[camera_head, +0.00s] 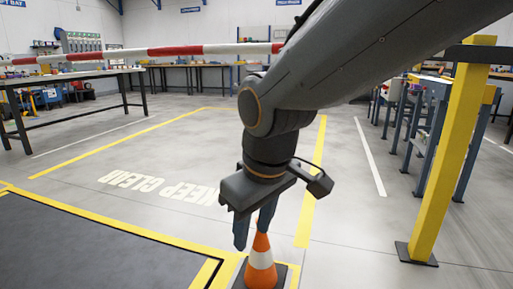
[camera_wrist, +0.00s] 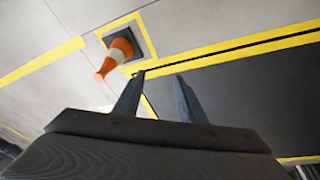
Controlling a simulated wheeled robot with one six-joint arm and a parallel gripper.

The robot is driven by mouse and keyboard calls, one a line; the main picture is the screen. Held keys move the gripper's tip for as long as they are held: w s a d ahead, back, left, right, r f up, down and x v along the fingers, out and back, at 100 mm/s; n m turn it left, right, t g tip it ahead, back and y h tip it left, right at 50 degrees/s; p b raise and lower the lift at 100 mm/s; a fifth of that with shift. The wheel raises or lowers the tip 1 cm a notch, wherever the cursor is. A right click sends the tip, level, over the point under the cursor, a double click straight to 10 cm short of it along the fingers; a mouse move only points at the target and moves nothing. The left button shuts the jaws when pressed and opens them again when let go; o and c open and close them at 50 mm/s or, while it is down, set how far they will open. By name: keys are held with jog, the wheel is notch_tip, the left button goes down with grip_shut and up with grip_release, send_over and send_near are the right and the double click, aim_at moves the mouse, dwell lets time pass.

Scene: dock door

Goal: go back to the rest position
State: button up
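My gripper (camera_head: 254,235) points down in the middle of the head view, with its two fingers apart and nothing between them. The wrist view also shows the open, empty fingers (camera_wrist: 159,80). An orange and white traffic cone (camera_head: 261,266) stands on a dark square base on the floor, just below and beyond the fingertips in the head view. In the wrist view the cone (camera_wrist: 117,53) lies up and left of the fingers, apart from them. My arm comes in from the upper right and hides part of the room behind.
A red and white barrier pole (camera_head: 175,50) crosses behind my arm at upper left. A yellow post (camera_head: 452,150) stands close on the right. A dark floor panel (camera_head: 80,245) with yellow edging lies at lower left. Worktables line left and back; the marked middle floor is clear.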

jog(key=s+f+m+g+p, duration=0.2)
jog(key=s+g+p, duration=0.1)
jog(key=s, duration=1.1)
jog(key=d+r+m+p, duration=0.2)
jog(key=d+r+p, duration=0.4)
jog(key=r+p, duration=0.3)
jog(key=d+r+m+h+p, duration=0.1)
jog(key=d+r+p, duration=0.6)
jog(key=p, duration=0.8)
jog(key=d+r+m+p, duration=0.3)
jog(key=d+r+p, duration=0.4)
jog(key=r+p, duration=0.5)
jog(key=shift+w+r+m+p, duration=0.25)
jog(key=shift+m+p, duration=0.15)
jog(key=shift+p, duration=0.15)
